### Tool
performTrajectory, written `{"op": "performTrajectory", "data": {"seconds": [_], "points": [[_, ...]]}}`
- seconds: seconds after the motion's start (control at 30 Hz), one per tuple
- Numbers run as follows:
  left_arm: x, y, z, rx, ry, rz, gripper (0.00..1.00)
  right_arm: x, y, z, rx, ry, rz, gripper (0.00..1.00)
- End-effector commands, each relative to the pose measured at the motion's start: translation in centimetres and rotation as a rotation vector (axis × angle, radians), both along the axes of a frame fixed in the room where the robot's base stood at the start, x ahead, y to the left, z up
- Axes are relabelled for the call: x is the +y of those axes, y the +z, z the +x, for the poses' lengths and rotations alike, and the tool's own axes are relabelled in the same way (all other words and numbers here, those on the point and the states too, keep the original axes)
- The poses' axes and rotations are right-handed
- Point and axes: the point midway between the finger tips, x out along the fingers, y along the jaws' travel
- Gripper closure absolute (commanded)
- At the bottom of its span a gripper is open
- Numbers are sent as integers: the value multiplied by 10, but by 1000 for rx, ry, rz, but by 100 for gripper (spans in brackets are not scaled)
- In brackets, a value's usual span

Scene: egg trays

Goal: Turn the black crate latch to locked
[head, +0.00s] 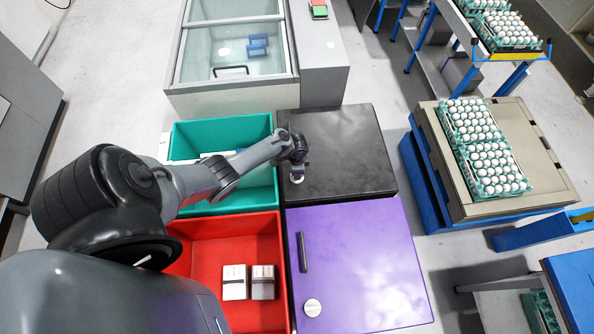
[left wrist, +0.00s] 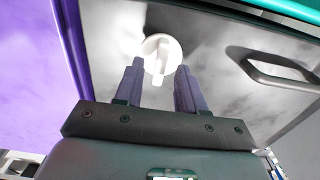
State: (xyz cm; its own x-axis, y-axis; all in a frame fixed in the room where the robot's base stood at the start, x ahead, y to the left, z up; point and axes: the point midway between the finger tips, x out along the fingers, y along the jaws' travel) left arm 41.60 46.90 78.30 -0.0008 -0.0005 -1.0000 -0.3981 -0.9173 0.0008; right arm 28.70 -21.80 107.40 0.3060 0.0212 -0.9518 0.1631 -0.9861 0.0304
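The black crate (head: 345,150) stands closed in the middle of the head view, its lid facing up. Its latch (head: 297,179) is a small white round knob near the left front corner of the lid. In the left wrist view the latch (left wrist: 161,50) shows a raised grip bar running roughly up and down the picture. My left gripper (head: 297,166) is over the latch. In the left wrist view its two fingers (left wrist: 157,85) are apart, one on each side of the bar's lower end, with nothing held. Whether they touch the knob cannot be told. My right gripper is not in view.
The purple crate (head: 365,265) with its own white knob (head: 312,307) adjoins in front. An open red crate (head: 200,245) and teal crate (head: 225,133) lie left, beneath my arm. A grey handle (left wrist: 285,75) stands up from the black lid. Egg trays (head: 485,150) stand right.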

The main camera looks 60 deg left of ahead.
Motion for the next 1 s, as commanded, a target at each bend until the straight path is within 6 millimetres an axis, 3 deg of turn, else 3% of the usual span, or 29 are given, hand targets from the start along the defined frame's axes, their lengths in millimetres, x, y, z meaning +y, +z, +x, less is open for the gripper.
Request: {"op": "performTrajectory", "data": {"seconds": [0.03,0.2,0.43,0.63,1.0], "points": [[1,14,1,-3,1,2,61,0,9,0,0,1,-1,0],[1,43,1,-3,0,1,61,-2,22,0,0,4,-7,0],[0,73,1,-2,0,-1,61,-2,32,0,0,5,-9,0],[0,84,0,-1,1,1,61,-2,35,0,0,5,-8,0],[0,84,0,-1,1,1,61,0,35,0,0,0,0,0]]}}
